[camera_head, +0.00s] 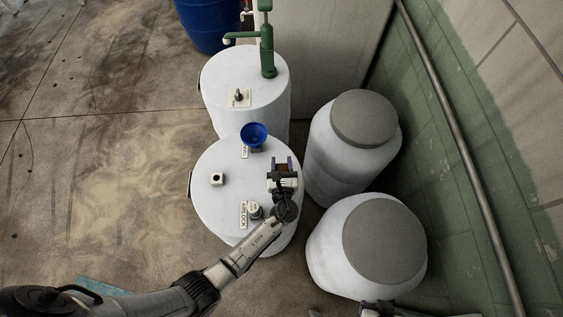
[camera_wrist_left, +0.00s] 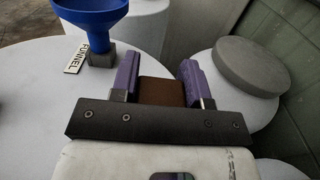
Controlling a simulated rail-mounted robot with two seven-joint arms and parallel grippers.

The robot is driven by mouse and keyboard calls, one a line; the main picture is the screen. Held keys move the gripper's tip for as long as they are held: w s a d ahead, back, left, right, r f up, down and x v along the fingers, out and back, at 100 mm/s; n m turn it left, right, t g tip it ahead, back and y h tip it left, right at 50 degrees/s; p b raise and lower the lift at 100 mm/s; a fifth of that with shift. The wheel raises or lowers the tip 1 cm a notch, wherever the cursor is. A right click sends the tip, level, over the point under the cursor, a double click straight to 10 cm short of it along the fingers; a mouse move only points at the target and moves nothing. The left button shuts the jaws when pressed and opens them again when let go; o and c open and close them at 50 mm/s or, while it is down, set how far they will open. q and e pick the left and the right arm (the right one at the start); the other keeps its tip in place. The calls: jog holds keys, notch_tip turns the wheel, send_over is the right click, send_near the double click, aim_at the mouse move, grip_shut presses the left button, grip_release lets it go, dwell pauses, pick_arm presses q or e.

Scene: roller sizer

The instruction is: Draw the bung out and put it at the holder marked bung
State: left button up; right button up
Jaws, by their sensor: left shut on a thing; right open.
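My left gripper (camera_head: 284,164) is shut on a brown block-shaped thing, which I take to be the bung (camera_wrist_left: 162,92), between its purple fingers above the right part of the near white drum's top. Whether the bung's lower end touches the drum is hidden. I cannot read a bung label; the left gripper and arm hide part of the top. My right gripper (camera_head: 372,308) shows only in part at the bottom edge, apparently empty.
A blue funnel (camera_head: 253,133) stands in a grey holder marked funnel. A holder marked airlock (camera_head: 255,210) is near my left arm. A far white drum (camera_head: 215,85) carries a green pump (camera_head: 267,55). Two grey-lidded drums (camera_head: 365,118) (camera_head: 385,243) stand close on the right.

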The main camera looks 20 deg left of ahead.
pick_arm(q)
jog(key=shift+f+b, duration=0.95)
jog(key=shift+f, duration=0.2)
jog(key=o, duration=1)
jog(key=shift+s, duration=0.1)
jog(key=v, duration=1.2)
jog(key=shift+s+d+r, duration=0.1)
jog(key=shift+s+d, duration=0.15)
jog(key=shift+s, duration=0.05)
jog(key=shift+s+d+b, duration=0.2)
jog(key=shift+s+b, duration=0.1)
jog(key=shift+s, duration=0.1)
